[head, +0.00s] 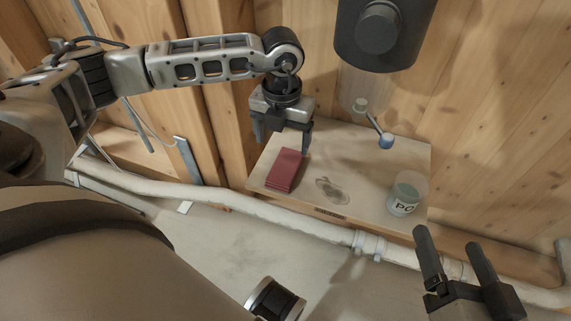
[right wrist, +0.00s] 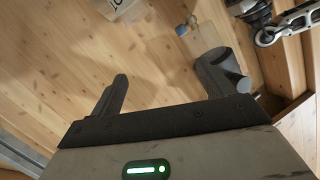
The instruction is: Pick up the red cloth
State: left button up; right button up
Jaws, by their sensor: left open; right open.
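The red cloth (head: 284,170) lies folded in a flat rectangle on the left part of a small wooden shelf (head: 345,150). My left gripper (head: 282,141) is open, pointing down above and just behind the cloth, with its fingers spread left and right. No cloth shows between its fingers, and I cannot tell the exact height gap. My right gripper (head: 449,240) is open and empty, in front of the shelf's right end, away from the cloth. It also shows open in the right wrist view (right wrist: 166,72), where I do not make out the cloth.
A clear labelled jar (head: 407,193) with greenish contents stands at the shelf's right end. A lever with a blue knob (head: 385,141) sticks out behind, under a dark cylindrical housing (head: 383,35). A dark stain marks the shelf's middle. A pale pipe (head: 300,222) runs along the front.

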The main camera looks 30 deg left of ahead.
aim_at(285, 166)
pick_arm(q)
notch_tip(285, 166, down, 2)
jog(key=shift+f, duration=0.25)
jog(key=f+b, duration=0.1)
jog(key=f, duration=0.1)
jog(key=d+f+b, duration=0.1)
jog(key=f, duration=0.1)
jog(key=shift+s+b, duration=0.15)
jog(key=shift+b, duration=0.2)
jog(key=shift+f, duration=0.6)
jog(key=shift+r, duration=0.1)
jog(key=c, duration=1.1)
pick_arm(e)
jog(key=shift+w+a+r+m+t+y, duration=0.1)
jog(key=shift+a+r+m+t+y, duration=0.25)
jog(key=shift+r+m+t+y, duration=0.25)
pick_arm(q)
jog(key=shift+r, duration=0.1)
jog(key=shift+c, duration=0.2)
